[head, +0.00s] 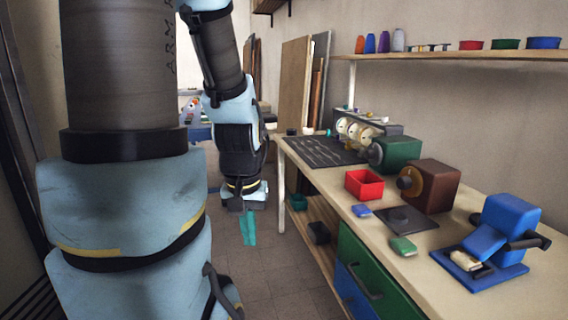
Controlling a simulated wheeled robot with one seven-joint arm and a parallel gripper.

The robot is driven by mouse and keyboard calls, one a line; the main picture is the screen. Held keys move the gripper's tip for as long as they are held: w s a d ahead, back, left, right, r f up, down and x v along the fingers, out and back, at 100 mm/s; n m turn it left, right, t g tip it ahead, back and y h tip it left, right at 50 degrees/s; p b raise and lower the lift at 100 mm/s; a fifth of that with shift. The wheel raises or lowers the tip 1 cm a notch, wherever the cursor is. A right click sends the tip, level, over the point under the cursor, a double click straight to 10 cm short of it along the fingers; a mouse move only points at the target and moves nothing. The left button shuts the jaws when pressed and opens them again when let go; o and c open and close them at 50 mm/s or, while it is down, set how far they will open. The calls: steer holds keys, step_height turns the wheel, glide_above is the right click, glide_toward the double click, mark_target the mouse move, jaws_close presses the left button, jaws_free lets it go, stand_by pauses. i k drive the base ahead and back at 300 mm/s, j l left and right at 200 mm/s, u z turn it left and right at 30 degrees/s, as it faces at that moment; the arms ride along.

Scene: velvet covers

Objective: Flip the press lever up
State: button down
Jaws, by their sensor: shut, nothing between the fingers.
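A blue press (510,217) stands on a blue base plate (491,277) at the near right end of the workbench. Its lever (530,242) is a short bar with a dark grip, jutting to the right and roughly level. A small pale piece (466,261) sits at the front of the press on the base. My gripper (248,240) points down over the floor, left of the workbench and well apart from the press. Its teal fingers are shut and hold nothing.
The workbench (345,196) also bears a red box (364,184), a brown machine (430,185), a green machine (396,153) and a dark mat (323,151). A drawer handle (365,282) juts from the front. A shelf (460,54) runs above. The floor (279,271) is clear.

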mark_target(534, 239)
steer(key=z, duration=1.35)
steer(key=k+j+u, duration=0.15)
steer(key=u, duration=0.3)
steer(key=k+j+u, duration=0.25)
steer(key=u, duration=0.2)
steer(key=k+j+u, duration=0.2)
steer(key=u, duration=0.25)
steer(key=i+l, duration=0.1)
steer(key=l, duration=0.5)
